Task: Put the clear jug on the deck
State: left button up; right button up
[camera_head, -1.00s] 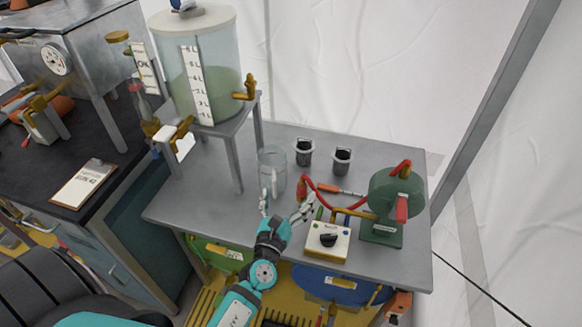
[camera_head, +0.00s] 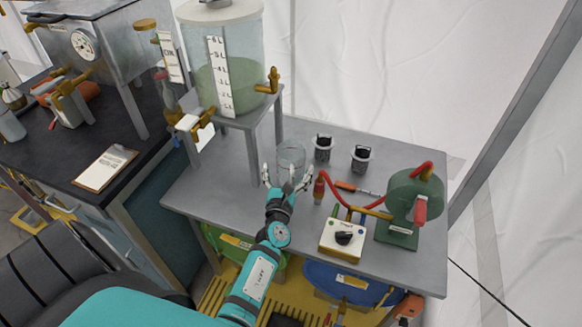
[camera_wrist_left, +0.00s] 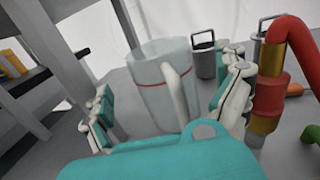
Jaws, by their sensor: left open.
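The clear jug (camera_head: 291,156) stands upright on the grey metal table (camera_head: 215,190), right of the tall tank stand. My left gripper (camera_head: 287,178) is at the jug's near side, open, with its fingers spread to either side. In the left wrist view the jug (camera_wrist_left: 150,85) is between the two fingers, its pale handle facing the gripper. I cannot tell whether a finger touches it. The jug's base is hidden behind the gripper. I cannot tell which surface is the deck. My right gripper is not in view.
Two small dark canisters (camera_head: 323,148) stand behind and right of the jug. A red hose (camera_head: 335,191), a switch box (camera_head: 343,238) and a green machine (camera_head: 404,203) fill the table's right side. The tank stand (camera_head: 240,122) is close on the left. A dark bench (camera_head: 60,160) is further left.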

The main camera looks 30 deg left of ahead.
aim_at(290, 154)
pick_arm(q)
jog(key=x, duration=0.1)
jog(key=b+x, duration=0.1)
jog(key=x, duration=0.1)
jog(key=b+x, duration=0.1)
jog(key=shift+w+a+f, duration=0.1)
jog(key=shift+w+f, duration=0.15)
jog(key=shift+w+a, duration=0.15)
jog(key=shift+w, duration=0.15)
jog(key=shift+r, duration=0.1)
jog(key=c, duration=1.2)
jog(key=shift+r+p, duration=0.85)
jog(key=shift+p, duration=0.1)
notch_tip(290, 154, up, 2)
jog(key=p, duration=0.2)
jog(key=shift+s+r+p, duration=0.1)
jog(key=shift+r+p, duration=0.15)
jog(key=shift+p, duration=0.1)
jog(key=shift+f+p+v, duration=0.2)
jog(key=shift+p+v, duration=0.05)
jog(key=shift+v, duration=4.25)
jog(key=shift+f+p+v, duration=0.15)
jog(key=shift+p+v, duration=0.1)
jog(key=shift+v, duration=4.3)
